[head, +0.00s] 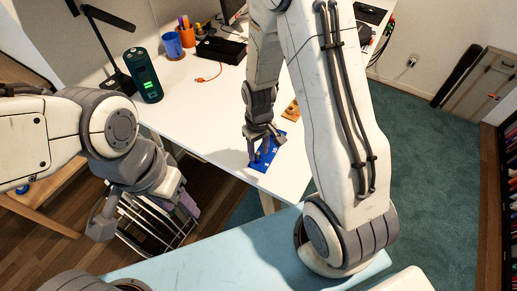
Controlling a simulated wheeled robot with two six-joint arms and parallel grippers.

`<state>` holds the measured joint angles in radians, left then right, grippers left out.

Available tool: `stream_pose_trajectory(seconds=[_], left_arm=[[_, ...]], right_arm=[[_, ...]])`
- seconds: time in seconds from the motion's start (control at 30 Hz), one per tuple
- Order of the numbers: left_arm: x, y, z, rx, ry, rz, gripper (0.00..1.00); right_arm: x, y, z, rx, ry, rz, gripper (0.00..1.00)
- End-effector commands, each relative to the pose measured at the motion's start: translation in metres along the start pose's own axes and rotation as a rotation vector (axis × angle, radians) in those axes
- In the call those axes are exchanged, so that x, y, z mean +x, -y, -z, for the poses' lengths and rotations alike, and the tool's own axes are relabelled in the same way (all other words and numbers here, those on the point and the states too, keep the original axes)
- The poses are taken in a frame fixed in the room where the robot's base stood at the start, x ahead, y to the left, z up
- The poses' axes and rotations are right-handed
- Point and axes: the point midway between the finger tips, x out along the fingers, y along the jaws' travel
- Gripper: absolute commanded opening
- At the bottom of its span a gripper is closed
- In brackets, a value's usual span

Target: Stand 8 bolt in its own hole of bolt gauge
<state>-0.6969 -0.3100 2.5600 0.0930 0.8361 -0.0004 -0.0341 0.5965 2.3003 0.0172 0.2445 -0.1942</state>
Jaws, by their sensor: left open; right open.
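The blue bolt gauge (265,161) lies flat near the front edge of the white table, with small white markings on its face. My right gripper (263,151) is open, pointing down right over the gauge and covering part of it. Whether its fingertips touch the gauge cannot be told. The 8 bolt cannot be made out; the gauge's holes are too small or hidden to see. My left gripper (108,217) is open and empty at the lower left, off the table and in front of a wire rack.
A brown wooden block (291,110) sits behind the gauge, partly hidden by my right arm. A dark green cylinder (144,76), a blue cup (173,45), an orange pen holder (187,36) and a black lamp (115,70) stand further back. The white tabletop left of the gauge is clear.

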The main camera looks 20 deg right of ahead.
Motion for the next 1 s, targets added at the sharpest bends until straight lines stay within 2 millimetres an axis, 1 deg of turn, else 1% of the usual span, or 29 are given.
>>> stream_pose_trajectory(seconds=[0.07,0.17,0.27,0.4,0.6,0.7,0.8,0.87,0.97,1.0], left_arm=[[0.000,0.000,0.000,0.000,0.000,0.000,0.53],[-0.001,0.000,0.000,0.000,0.000,0.000,0.53],[-0.002,0.000,0.000,0.000,0.000,0.000,0.53],[-0.004,0.000,0.000,0.000,0.000,0.000,0.53],[-0.006,0.000,0.000,0.000,0.000,0.000,0.53],[-0.007,-0.001,0.000,0.000,0.000,0.000,0.53],[-0.007,-0.001,0.000,0.000,0.000,0.000,0.53],[-0.007,-0.001,0.000,0.000,0.000,0.000,0.53],[-0.007,-0.001,0.000,0.000,0.000,0.000,0.53],[-0.007,-0.001,0.000,0.000,0.000,0.000,0.53]], right_arm=[[-0.002,0.000,0.000,0.000,-0.001,0.000,0.45],[-0.011,0.000,0.001,0.000,-0.003,-0.001,0.45],[-0.029,0.000,0.001,0.000,-0.006,-0.001,0.45],[-0.060,0.000,0.002,0.000,-0.008,-0.002,0.45],[-0.098,0.000,0.001,0.000,-0.005,-0.001,0.45],[-0.111,0.000,0.001,0.000,-0.003,-0.001,0.45],[-0.118,0.001,0.000,-0.003,-0.001,0.000,0.45],[-0.125,0.010,-0.002,-0.019,-0.006,0.001,0.45],[-0.143,0.044,-0.015,-0.085,-0.017,0.008,0.45],[-0.152,0.062,-0.025,-0.123,-0.023,0.013,0.45]])
